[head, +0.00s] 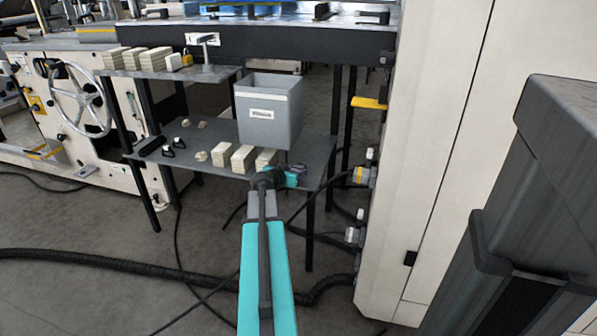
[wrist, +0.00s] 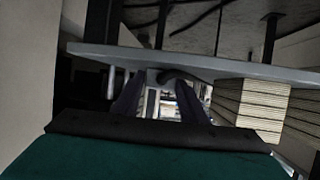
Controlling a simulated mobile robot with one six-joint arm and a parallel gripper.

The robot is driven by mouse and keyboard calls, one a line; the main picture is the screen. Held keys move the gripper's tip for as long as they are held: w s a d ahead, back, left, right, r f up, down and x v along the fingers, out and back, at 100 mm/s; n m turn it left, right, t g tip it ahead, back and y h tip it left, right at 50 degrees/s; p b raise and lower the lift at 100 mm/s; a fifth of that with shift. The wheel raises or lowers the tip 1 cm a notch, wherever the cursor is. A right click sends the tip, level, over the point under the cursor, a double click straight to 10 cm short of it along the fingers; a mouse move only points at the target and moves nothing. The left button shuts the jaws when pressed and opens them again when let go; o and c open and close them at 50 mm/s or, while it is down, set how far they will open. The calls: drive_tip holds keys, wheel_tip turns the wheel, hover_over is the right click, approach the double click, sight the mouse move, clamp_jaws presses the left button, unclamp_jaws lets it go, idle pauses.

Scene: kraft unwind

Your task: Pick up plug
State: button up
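I cannot tell for sure which thing is the plug. Small pale pieces (head: 201,156) and small black pieces with pale tops (head: 168,151) lie at the left of the lower grey shelf (head: 318,152). My gripper (head: 268,178) is at that shelf's front edge, right of these pieces and near the pale stacks; my arm largely hides it in the head view. In the wrist view, my gripper's two dark fingers (wrist: 160,92) stand apart, and the shelf edge (wrist: 220,66) crosses beyond them. A dark rounded shape (wrist: 174,76) shows between the fingertips; what it is stays unclear.
A grey labelled bin (head: 268,118) stands behind my gripper. Pale stacks (head: 243,157) line the shelf; one stack (wrist: 252,103) is close right in the wrist view. A white cabinet (head: 427,150) with cable connectors (head: 361,175) rises at right. Cables and a black hose (head: 90,260) cross the floor.

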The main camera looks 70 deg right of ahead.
sight(295, 170)
drive_tip(key=c, duration=0.8)
drive_tip(key=shift+o, duration=0.2)
drive_tip(key=shift+r, duration=0.15)
drive_tip(key=shift+r+p, duration=0.7)
drive_tip(key=shift+r, duration=0.8)
drive_tip(key=shift+a+r, duration=0.15)
drive_tip(key=shift+r, duration=0.15)
drive_tip(key=s+a+r+p, duration=0.1)
drive_tip(key=s+a+p, duration=0.2)
drive_tip(key=a, duration=0.7)
drive_tip(key=shift+p, duration=0.4)
drive_tip(key=shift+a+r+p, duration=0.1)
drive_tip(key=shift+a+p, duration=0.15)
drive_tip(key=shift+p, duration=0.6)
drive_tip(key=p, duration=0.3)
drive_tip(key=a+p, duration=0.1)
drive_tip(key=p, duration=0.2)
drive_tip(key=shift+s+a+r, duration=0.1)
drive_tip(key=shift+s+a, duration=0.15)
